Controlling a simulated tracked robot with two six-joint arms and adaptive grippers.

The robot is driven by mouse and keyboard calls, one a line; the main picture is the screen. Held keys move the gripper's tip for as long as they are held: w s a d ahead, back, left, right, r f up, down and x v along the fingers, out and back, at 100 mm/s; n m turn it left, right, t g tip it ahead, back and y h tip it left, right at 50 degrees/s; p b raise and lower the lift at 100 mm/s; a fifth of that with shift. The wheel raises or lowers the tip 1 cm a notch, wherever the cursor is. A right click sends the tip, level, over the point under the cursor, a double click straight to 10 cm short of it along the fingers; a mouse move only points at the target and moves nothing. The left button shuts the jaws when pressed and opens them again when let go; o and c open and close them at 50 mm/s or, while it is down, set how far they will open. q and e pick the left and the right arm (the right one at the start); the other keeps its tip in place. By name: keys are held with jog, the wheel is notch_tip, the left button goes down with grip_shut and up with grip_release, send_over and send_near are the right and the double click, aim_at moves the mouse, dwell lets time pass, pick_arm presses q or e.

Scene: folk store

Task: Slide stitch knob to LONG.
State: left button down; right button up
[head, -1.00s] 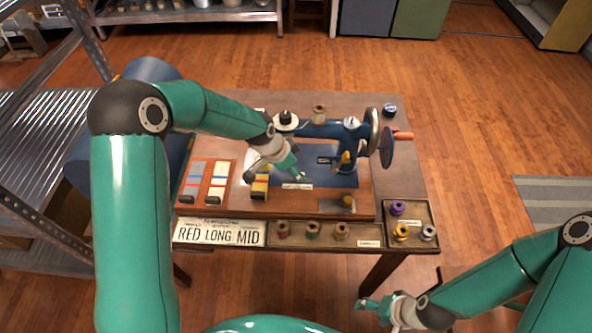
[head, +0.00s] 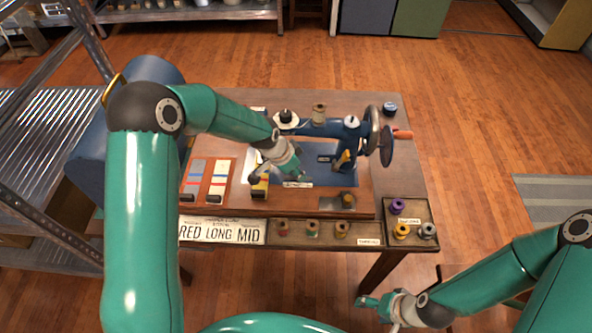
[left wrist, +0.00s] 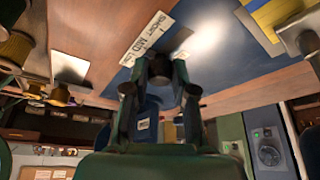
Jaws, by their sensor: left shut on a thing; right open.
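The sewing machine (head: 335,130) stands on the table with a blue bed plate. A small white stitch label (head: 297,184) lies at the front of the plate; in the left wrist view the label (left wrist: 148,35) reads SHORT, MID and part of a further word. My left gripper (head: 292,172) reaches down just behind the label. In the left wrist view its fingers (left wrist: 160,72) are closed around a dark knob, beside the MID-to-LONG part of the label. The fingers hide most of the knob and its exact setting. My right gripper (head: 375,305) is open and empty, in front of the table.
A card (head: 220,232) at the table's front reads RED LONG MID. Several spools stand in the front tray (head: 320,240) and right tray (head: 417,212). Two sliding panels (head: 205,180) lie left of the machine. The handwheel (head: 387,146) stands at the right.

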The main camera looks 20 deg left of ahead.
aim_at(312, 177)
pick_arm(q)
jog(key=d+b, duration=0.1)
jog(key=w+d+b, duration=0.1)
jog(key=shift+d+f, duration=0.15)
jog(key=shift+d, duration=0.45)
jog(key=shift+r, duration=0.2)
jog(key=c, duration=0.9)
grip_release()
jog(key=shift+c, duration=0.2)
jog(key=shift+a, duration=0.1)
jog(key=shift+r, duration=0.1)
jog(key=v, duration=1.1)
jog(key=shift+s+r, duration=0.15)
jog(key=shift+r, duration=0.1)
